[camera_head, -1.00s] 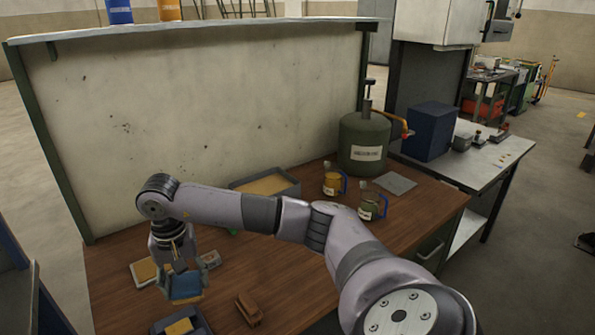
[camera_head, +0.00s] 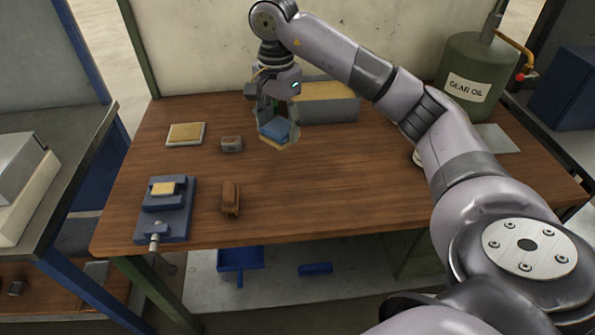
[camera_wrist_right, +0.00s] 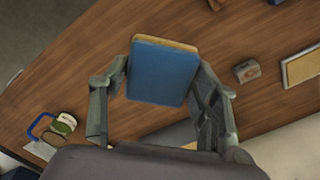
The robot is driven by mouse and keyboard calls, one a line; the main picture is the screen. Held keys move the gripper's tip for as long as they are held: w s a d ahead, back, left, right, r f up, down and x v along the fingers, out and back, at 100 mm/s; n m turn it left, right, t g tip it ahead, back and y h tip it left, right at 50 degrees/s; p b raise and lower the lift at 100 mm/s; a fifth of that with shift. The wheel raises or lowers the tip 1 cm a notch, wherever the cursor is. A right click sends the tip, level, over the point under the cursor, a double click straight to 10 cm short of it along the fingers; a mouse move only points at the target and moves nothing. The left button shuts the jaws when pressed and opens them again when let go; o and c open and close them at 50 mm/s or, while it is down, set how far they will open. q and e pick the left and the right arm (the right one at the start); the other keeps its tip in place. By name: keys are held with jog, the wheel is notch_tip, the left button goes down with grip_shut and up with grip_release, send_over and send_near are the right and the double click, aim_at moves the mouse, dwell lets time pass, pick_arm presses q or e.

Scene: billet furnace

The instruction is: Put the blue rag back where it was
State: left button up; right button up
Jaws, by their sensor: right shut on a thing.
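My right gripper (camera_head: 276,120) is shut on the blue rag (camera_head: 275,132), which looks like a flat folded pad with a tan edge. It hangs over the wooden table (camera_head: 330,190), just in front of the grey tray. The wrist view also shows the rag (camera_wrist_right: 162,75) between the two fingers of my right gripper (camera_wrist_right: 160,85). I cannot tell how high the rag is above the table. My left gripper is out of view.
The grey tray (camera_head: 335,112) stands behind the rag. A small grey block (camera_head: 231,144), a tan-topped pad (camera_head: 186,133), a brown block (camera_head: 231,199) and a blue vise (camera_head: 167,222) are to the left. A gear oil can (camera_head: 470,75) stands right. The table's front middle is clear.

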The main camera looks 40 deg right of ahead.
jog(key=p, duration=0.1)
send_over(281, 196)
notch_tip(281, 196, down, 8)
notch_tip(281, 196, down, 7)
jog(key=shift+s+r+p, duration=0.15)
jog(key=shift+r+p, duration=0.05)
jog(key=shift+p, duration=0.6)
jog(key=shift+f, duration=0.6)
notch_tip(281, 196, down, 4)
jog(key=shift+r+p, duration=0.1)
jog(key=shift+p, duration=0.5)
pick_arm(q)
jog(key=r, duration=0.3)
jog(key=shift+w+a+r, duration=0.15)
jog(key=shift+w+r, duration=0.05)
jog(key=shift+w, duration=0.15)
pick_arm(e)
jog(key=shift+f+b, duration=0.3)
jog(key=o, duration=1)
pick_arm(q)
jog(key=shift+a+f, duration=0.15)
